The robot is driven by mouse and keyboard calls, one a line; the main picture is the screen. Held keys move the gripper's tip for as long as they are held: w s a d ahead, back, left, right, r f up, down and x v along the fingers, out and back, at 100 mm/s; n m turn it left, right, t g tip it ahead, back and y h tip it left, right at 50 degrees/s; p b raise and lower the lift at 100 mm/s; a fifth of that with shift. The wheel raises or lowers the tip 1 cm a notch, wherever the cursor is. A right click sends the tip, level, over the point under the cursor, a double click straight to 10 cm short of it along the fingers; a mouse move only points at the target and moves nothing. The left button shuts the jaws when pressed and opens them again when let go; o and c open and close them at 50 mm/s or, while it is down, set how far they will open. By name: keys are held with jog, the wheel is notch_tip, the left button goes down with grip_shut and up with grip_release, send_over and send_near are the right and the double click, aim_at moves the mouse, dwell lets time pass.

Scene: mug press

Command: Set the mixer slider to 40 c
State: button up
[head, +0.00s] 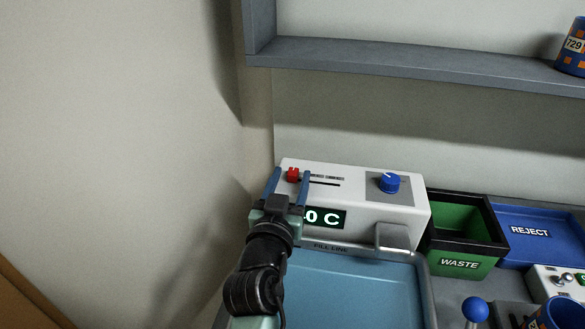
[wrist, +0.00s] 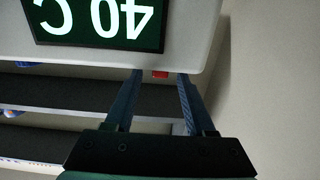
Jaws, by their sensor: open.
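The mixer is a white box (head: 360,213) at the back of the counter. Its red slider knob (head: 293,174) is on top at the left, with a dark slot running to the right. My gripper (head: 291,170) is open, with one blue finger on each side of the red knob. The knob also shows between the fingertips in the wrist view (wrist: 160,74), and I cannot tell whether either finger touches it. The display (head: 327,218) is partly hidden by my gripper in the head view. In the wrist view the display (wrist: 100,20) appears upside down and reads 40 C.
A blue dial (head: 389,182) is on the right of the mixer top. A blue basin (head: 350,290) lies in front. A green WASTE bin (head: 460,235) and a blue REJECT tray (head: 545,232) stand to the right. A grey shelf (head: 420,62) hangs above; a wall is close on the left.

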jog(key=shift+w+d, duration=0.25)
jog(key=shift+w, duration=0.9)
grip_shut()
dwell(0.7)
